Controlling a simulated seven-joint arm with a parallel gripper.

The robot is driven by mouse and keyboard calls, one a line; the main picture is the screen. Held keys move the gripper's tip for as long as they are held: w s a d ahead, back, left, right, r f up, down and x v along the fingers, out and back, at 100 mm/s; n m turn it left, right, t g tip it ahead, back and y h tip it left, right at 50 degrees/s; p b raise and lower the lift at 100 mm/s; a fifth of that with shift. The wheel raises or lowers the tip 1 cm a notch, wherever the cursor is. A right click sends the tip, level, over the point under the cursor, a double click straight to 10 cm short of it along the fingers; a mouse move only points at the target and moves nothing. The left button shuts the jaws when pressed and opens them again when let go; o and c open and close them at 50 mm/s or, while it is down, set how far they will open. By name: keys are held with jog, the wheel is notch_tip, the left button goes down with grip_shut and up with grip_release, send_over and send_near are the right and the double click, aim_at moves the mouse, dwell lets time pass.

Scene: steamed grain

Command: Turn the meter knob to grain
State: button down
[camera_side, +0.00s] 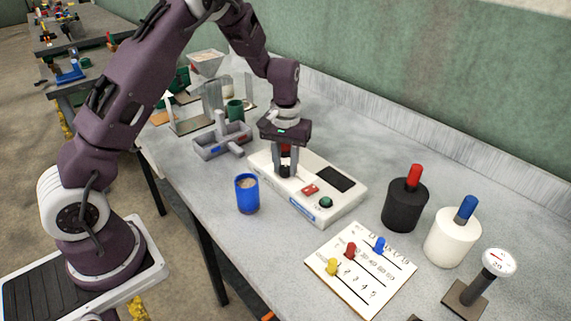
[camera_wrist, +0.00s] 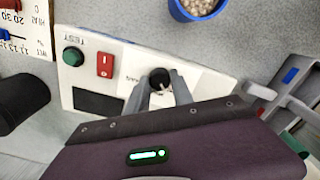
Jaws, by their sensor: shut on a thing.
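The meter (camera_side: 318,206) is a flat white box on the grey bench, with a dark screen (camera_side: 334,178), a red switch (camera_side: 310,189) and a green button (camera_side: 326,202). Its black knob (camera_wrist: 159,79) with a pale pointer mark shows between my fingers in the wrist view. My gripper (camera_wrist: 160,92) is shut on the knob, pointing down over the left end of the meter in the side view (camera_side: 287,172). Small lettering beside the knob is partly hidden by a finger, and I cannot read where the pointer stands.
A blue cup of grain (camera_side: 247,194) stands close in front of the meter. A grey tray-like fixture (camera_side: 222,141) is to its left. A white slider board (camera_side: 360,268), a black canister (camera_side: 405,206) and a white canister (camera_side: 452,238) stand to the right.

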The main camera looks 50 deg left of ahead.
aim_at(286, 168)
dwell(0.4)
jog(key=c, duration=1.1)
grip_release()
jog(key=shift+r, duration=0.1)
notch_tip(286, 168, up, 7)
jog(key=shift+f, duration=0.15)
